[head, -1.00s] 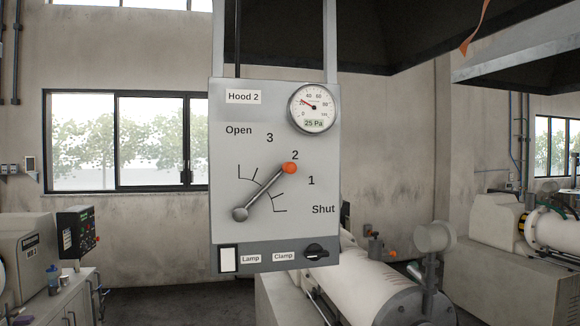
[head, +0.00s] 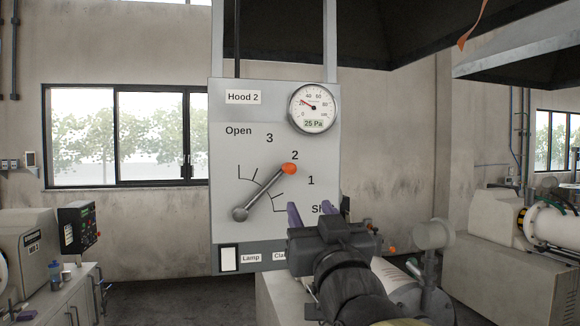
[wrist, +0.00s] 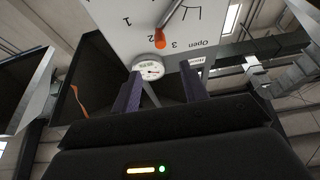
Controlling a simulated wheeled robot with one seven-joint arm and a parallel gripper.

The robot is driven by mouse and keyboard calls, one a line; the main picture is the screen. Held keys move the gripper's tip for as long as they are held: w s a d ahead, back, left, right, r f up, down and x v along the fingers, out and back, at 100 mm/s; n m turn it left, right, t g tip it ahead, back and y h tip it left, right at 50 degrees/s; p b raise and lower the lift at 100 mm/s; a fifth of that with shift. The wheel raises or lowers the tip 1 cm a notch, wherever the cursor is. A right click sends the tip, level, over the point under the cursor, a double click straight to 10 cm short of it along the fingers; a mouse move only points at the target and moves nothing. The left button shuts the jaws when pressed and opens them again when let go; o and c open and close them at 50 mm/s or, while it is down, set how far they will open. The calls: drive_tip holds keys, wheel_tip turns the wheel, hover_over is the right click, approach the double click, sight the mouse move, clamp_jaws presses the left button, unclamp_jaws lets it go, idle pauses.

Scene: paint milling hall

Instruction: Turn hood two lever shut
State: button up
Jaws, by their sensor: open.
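The hood two lever (head: 263,192) is a grey rod with an orange knob (head: 289,168) on the grey Hood 2 panel (head: 228,150). It slants up and right from its lower-left pivot, its knob just below the 2 mark. My gripper (head: 312,208) is open and empty, with purple fingers pointing up, below and right of the knob. It covers most of the "Shut" label and the clamp knob. In the wrist view the orange knob (wrist: 160,41) is beyond the fingertips, apart from them.
A round gauge (head: 313,107) at the panel's upper right reads 25 Pa. A lamp switch (head: 228,259) is at the lower left. A white mill cylinder (head: 400,285) stands behind my arm. Dark hood canopies (head: 400,30) hang above. An orange strip (head: 472,25) dangles at upper right.

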sight(291, 171)
drive_tip(key=p+x, duration=0.8)
drive_tip(key=x, duration=0.6)
drive_tip(key=shift+w+a+r+p, duration=0.15)
drive_tip(key=shift+w+p, duration=0.15)
drive_tip(key=shift+p, duration=0.05)
drive_tip(key=shift+w+a+r, duration=0.1)
drive_tip(key=shift+w+a, duration=0.05)
drive_tip(key=shift+w, duration=0.45)
clamp_jaws()
